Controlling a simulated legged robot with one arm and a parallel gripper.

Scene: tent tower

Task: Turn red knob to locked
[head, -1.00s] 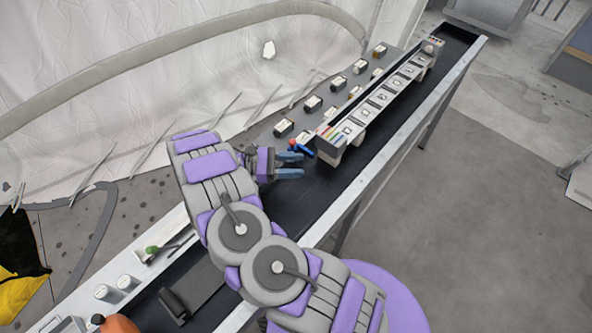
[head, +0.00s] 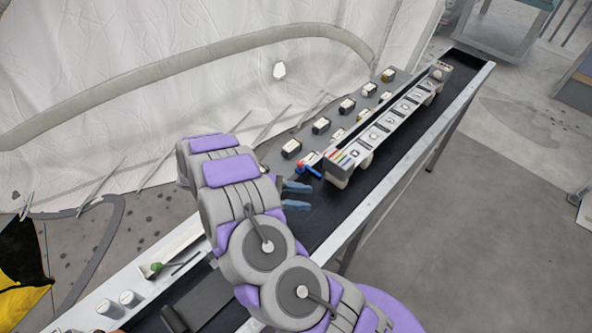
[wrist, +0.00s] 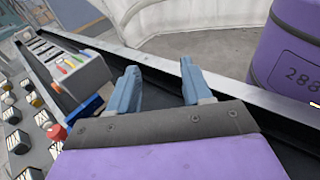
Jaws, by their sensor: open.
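The red knob (head: 300,167) sits at the near end of the panel, with a blue part beside it. In the wrist view the red knob (wrist: 57,131) is at the lower left, with the blue part (wrist: 84,110) to its right. My gripper (head: 298,196) has blue fingers, spread apart with nothing between them. It is close to the knob, just nearer to me, and not seen touching it. In the wrist view my gripper (wrist: 157,88) is open over the black belt, with the knob outside its left finger. The knob's markings are too small to read.
A long grey box with coloured stripes (head: 343,158) stands on the black belt beside the knob. Several small dark blocks with pale tops (head: 321,125) line the grey panel behind it. A metal rail (head: 400,177) edges the belt.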

